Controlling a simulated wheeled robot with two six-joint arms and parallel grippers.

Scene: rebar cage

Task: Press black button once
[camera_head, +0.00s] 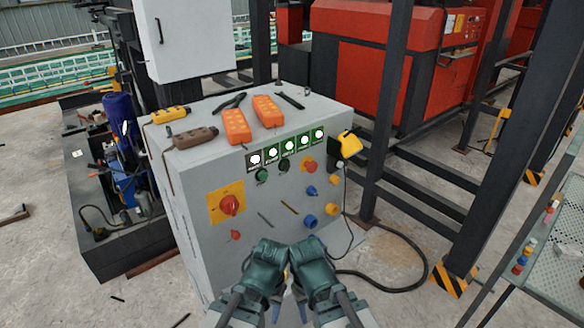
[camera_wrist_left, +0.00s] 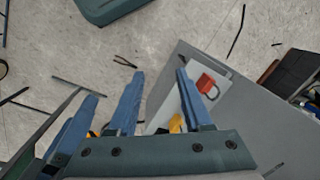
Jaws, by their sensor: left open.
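The grey control cabinet (camera_head: 270,220) stands in front of me in the head view. The small black button (camera_head: 284,165) is on its front, below the row of lit green labels. My left gripper (camera_wrist_left: 159,74) is open and empty in the left wrist view, pointing toward the floor. The right arm is beside it at the bottom of the head view; its fingers are not clear.
A red rotary switch (camera_head: 230,205) on a yellow plate and blue and yellow sockets are also on the front. Orange remotes (camera_head: 237,126) lie on the cabinet top. A yellow connector (camera_head: 349,144) and a black cable (camera_head: 400,288) are on the right, near dark steel posts.

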